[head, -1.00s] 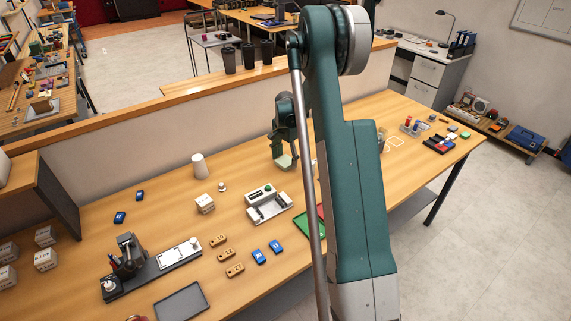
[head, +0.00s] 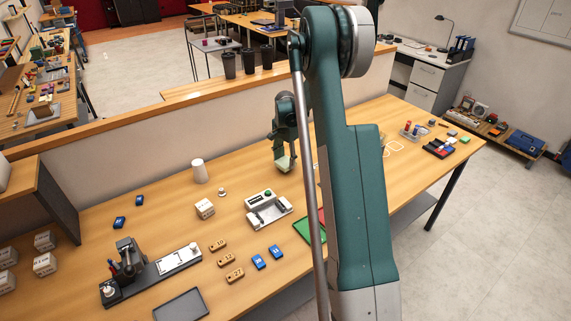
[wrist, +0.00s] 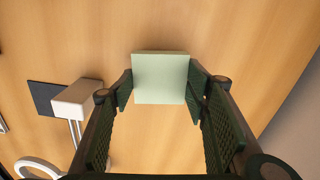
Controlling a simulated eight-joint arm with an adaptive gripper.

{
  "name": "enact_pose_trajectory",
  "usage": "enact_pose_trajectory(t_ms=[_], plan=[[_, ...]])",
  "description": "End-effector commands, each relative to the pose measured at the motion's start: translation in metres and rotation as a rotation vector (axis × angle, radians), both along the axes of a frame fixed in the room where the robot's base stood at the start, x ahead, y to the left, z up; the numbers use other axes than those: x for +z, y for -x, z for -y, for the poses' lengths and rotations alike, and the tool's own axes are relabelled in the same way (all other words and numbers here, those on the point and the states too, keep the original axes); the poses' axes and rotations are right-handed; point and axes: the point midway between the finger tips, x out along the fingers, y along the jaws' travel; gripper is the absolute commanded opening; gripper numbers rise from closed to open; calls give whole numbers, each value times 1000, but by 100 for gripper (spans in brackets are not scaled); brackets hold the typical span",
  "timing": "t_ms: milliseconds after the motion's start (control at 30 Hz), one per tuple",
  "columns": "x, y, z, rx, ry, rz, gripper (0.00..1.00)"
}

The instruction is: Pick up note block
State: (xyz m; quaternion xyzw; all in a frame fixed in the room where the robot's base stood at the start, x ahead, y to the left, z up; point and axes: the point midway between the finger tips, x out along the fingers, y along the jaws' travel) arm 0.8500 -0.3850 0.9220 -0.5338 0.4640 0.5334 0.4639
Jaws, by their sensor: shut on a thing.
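The note block (wrist: 160,78) is a pale green square block. In the wrist view it sits between the two dark finger pads of my gripper (wrist: 158,88), which are shut on its left and right sides. In the head view my gripper (head: 283,158) is over the rear middle of the wooden table, with the pale block (head: 284,164) at its fingertips. I cannot tell whether the block touches the table.
A white-and-grey device with a green knob (head: 268,208) stands left of my gripper. A white cup (head: 199,171) and a small white box (head: 205,208) are farther left. A low wall (head: 120,160) runs behind the table. My arm hides part of the table.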

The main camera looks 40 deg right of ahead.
Motion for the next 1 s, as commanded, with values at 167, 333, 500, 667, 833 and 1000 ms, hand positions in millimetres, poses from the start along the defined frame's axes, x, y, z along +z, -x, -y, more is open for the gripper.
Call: enact_pose_trajectory(t_ms=[167, 333, 500, 667, 833, 1000], plan=[[28, 0, 0, 0, 0, 0, 33], [53, 0, 0, 0, 0, 0, 33], [70, 0, 0, 0, -1, 0, 33], [76, 0, 0, 0, -1, 0, 33], [76, 0, 0, 0, -1, 0, 33], [76, 0, 0, 0, -1, 0, 33]])
